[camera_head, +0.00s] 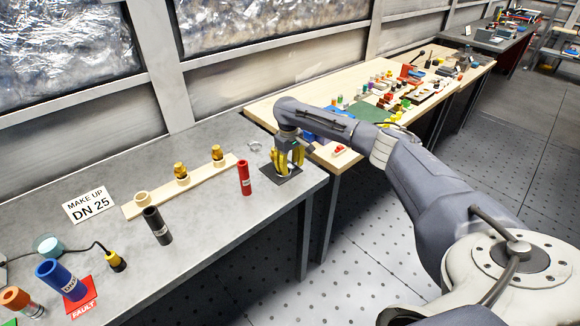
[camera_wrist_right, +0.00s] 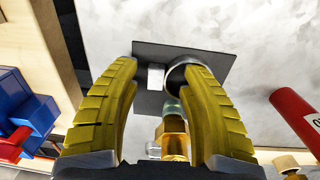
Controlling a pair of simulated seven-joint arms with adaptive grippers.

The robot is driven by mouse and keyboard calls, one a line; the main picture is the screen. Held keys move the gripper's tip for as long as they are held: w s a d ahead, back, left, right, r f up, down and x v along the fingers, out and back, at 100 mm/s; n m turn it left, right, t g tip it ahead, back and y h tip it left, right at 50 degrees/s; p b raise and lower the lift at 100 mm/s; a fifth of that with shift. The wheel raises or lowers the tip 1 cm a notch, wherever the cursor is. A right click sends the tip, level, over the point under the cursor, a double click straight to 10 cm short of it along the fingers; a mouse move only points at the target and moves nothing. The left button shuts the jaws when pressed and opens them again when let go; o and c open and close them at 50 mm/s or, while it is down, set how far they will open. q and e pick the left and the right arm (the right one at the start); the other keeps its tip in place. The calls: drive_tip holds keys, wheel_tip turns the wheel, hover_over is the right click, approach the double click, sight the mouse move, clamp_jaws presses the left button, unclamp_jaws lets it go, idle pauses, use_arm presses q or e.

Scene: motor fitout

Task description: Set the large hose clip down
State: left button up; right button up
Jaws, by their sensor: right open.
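The large hose clip (camera_wrist_right: 171,73), a metal ring with a pale square housing, shows in the right wrist view over a dark square mat (camera_wrist_right: 145,52). It appears to rest there; the right finger hides part of the ring. My right gripper (camera_wrist_right: 158,80) is open, its yellow fingers apart on either side below the clip. In the head view my right gripper (camera_head: 286,160) points down over the mat (camera_head: 268,171) near the bench's right end, and I cannot make out the clip between its fingers. My left gripper is not in view.
A brass fitting (camera_wrist_right: 173,138) shows between the fingers in the wrist view. A wooden strip (camera_head: 200,178) with fittings, a black tube (camera_head: 157,226) and a small ring (camera_head: 255,147) are on the bench. The front edge is clear.

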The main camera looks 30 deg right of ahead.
sight(289, 167)
wheel_tip(289, 167, up, 12)
drive_tip(key=shift+a, duration=0.25)
idle(0.3)
idle(0.3)
